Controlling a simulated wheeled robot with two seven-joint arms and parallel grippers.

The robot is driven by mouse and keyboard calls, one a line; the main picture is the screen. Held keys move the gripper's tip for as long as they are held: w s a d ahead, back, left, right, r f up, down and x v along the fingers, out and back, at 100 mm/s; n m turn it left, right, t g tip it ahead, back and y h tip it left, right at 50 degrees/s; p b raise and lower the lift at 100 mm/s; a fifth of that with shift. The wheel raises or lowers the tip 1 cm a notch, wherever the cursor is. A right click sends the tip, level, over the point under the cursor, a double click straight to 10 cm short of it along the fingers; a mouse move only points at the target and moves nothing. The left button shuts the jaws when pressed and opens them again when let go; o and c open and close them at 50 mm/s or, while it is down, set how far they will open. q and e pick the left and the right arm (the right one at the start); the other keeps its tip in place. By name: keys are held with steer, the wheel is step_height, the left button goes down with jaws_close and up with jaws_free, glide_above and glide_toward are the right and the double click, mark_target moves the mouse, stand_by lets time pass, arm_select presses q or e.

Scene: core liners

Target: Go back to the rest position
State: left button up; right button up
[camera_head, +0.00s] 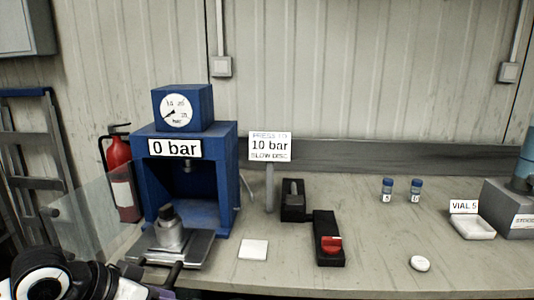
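My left arm (62,276), white and black, comes in at the bottom left corner, in front of the blue press. Its gripper is mostly cut off by the lower edge, and I cannot tell if its fingers are open or shut. My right gripper is not in view. The blue press (228,165) stands on the bench with a round gauge (177,110) on top and a "0 bar" label (175,148). A grey metal die (168,236) with a dark top stands on the plate in front of it.
A clear panel (112,215) stands left of the press. A sign (270,146) reads 10 bar. Black boxes, one with a red switch (331,244), a white square (253,249), two blue-capped vials (387,189), a white disc (420,263) and a VIAL 5 tray (472,228) stand apart.

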arm_select(q)
steer(key=s+d+f+n+t, duration=0.1)
steer(key=s+f, duration=0.1)
steer(key=f, duration=0.7)
steer(key=s+d+f+n+t, duration=0.1)
steer(key=s+d+f+n, duration=0.15)
steer(key=f, duration=0.65)
steer(key=s+a+f+y, duration=0.3)
steer(key=s+f, duration=0.9)
steer(key=s, duration=0.3)
steer(key=shift+s+f, duration=0.35)
steer(key=shift+s, duration=0.05)
steer(key=shift+t, duration=0.3)
steer(key=shift+c, duration=0.3)
